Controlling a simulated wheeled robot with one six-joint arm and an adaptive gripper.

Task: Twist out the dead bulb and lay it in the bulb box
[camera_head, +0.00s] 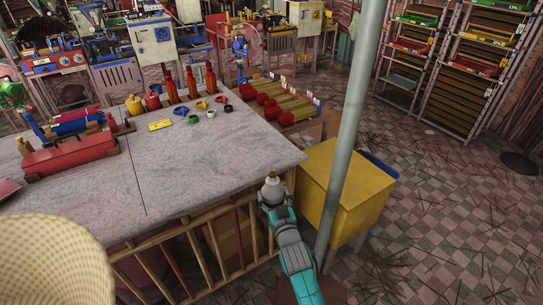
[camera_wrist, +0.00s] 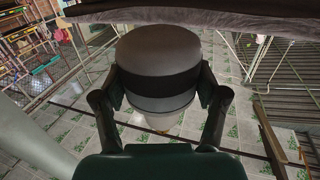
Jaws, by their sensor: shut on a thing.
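My gripper (camera_head: 272,196) is beside the near right corner of the grey table, at the end of my teal arm. It is shut on a rounded grey thing (camera_head: 271,184) with a small cream tip. In the wrist view, my gripper (camera_wrist: 160,86) has one finger on each side of this thing (camera_wrist: 158,52). There it shows a smooth grey end, a dark band, and a pale part below that is mostly hidden. Its shape is bulb-like, but I cannot tell for certain that it is the dead bulb. I cannot pick out a bulb box or a lamp socket.
The grey table (camera_head: 180,180) carries red bottles (camera_head: 190,82), small coloured rings (camera_head: 211,113) and a red machine (camera_head: 70,152). A yellow bin (camera_head: 360,195) and a grey pole (camera_head: 348,130) stand right of my gripper. A woven cream thing (camera_head: 50,260) is at the near left. The right floor is mostly open.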

